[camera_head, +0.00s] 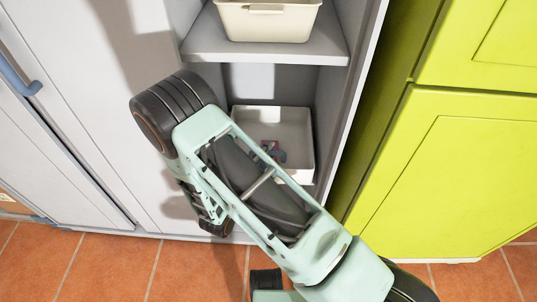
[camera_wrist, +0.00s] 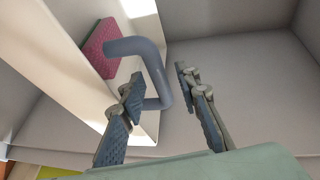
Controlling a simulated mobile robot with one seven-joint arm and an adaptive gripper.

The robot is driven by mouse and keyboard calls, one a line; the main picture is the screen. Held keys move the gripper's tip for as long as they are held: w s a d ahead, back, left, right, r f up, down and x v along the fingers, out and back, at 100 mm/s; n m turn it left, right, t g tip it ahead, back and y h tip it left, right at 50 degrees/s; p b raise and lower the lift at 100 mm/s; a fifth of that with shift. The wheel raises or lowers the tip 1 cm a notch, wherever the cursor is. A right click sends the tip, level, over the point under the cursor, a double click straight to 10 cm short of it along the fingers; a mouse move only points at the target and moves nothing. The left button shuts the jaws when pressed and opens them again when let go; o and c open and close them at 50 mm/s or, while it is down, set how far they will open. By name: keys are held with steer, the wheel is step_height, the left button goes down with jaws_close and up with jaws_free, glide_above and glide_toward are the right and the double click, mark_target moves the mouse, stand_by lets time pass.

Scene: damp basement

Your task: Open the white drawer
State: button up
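White cabinet fronts (camera_head: 90,100) show on the left in the head view, with a blue bar handle (camera_head: 25,85) at the far left. An open cabinet bay holds a cream-white bin or drawer (camera_head: 303,150) low down, with a small pinkish and bluish thing in it. In the wrist view, a bent blue-grey tube (camera_wrist: 152,65) juts from a pink block (camera_wrist: 100,48) beside a white panel (camera_wrist: 50,60). My gripper (camera_wrist: 160,84) is open, its fingers apart with the tube between them in the picture. I cannot tell if they touch. The head view hides my gripper behind my arm.
A shelf (camera_head: 220,50) above carries another cream bin (camera_head: 267,22). A yellow-green cabinet (camera_head: 440,170) stands close on the right. The orange tiled floor (camera_head: 100,265) is clear at the front left. Grey cabinet walls (camera_wrist: 245,85) surround my gripper in the wrist view.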

steer(key=shift+w+d, duration=0.2)
steer(key=shift+w, duration=0.3)
jaws_close()
